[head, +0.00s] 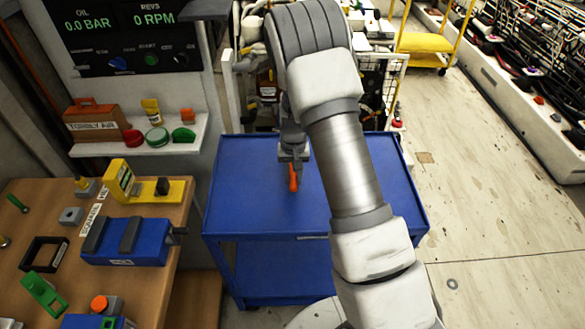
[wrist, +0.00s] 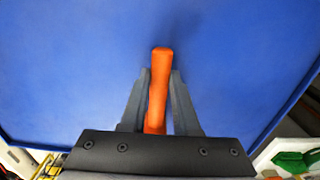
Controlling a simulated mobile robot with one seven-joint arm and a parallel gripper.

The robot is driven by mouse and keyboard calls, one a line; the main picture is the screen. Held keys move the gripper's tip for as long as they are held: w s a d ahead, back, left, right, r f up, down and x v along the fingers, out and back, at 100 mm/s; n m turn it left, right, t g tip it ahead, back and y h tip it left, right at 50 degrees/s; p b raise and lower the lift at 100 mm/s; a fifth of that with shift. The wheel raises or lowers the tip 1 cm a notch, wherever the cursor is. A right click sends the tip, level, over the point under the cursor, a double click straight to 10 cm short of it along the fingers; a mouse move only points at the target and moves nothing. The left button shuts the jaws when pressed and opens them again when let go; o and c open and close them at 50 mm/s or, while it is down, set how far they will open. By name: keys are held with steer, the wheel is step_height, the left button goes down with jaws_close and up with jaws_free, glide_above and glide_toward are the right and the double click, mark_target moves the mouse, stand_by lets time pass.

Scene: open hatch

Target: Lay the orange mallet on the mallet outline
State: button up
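My gripper (head: 293,160) is over the blue cart top, left of my arm's pale links in the head view. Its two grey fingers (wrist: 160,90) lie close along both sides of an orange handle (wrist: 160,68) in the wrist view, and it appears shut on it. The orange piece also shows below the gripper in the head view (head: 293,180). I take it for the orange mallet; its head is hidden. I cannot tell whether it touches the cart top. I see no mallet outline in either view.
The blue cart (head: 245,205) has a raised rim and a bare top around the gripper. A wooden bench (head: 150,285) with several tools and blocks stands at left, below a shelf (head: 185,135) of coloured items. Open floor (head: 490,230) lies at right.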

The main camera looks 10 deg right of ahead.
jaws_close()
steer(key=shift+r+p, duration=0.5)
steer(key=shift+r, duration=0.4)
steer(key=shift+r+p, duration=0.9)
steer(key=shift+r, duration=0.75)
steer(key=s+r+n, duration=0.2)
steer(key=s+r, duration=0.4)
steer(key=s, duration=0.2)
steer(key=shift+s, duration=0.2)
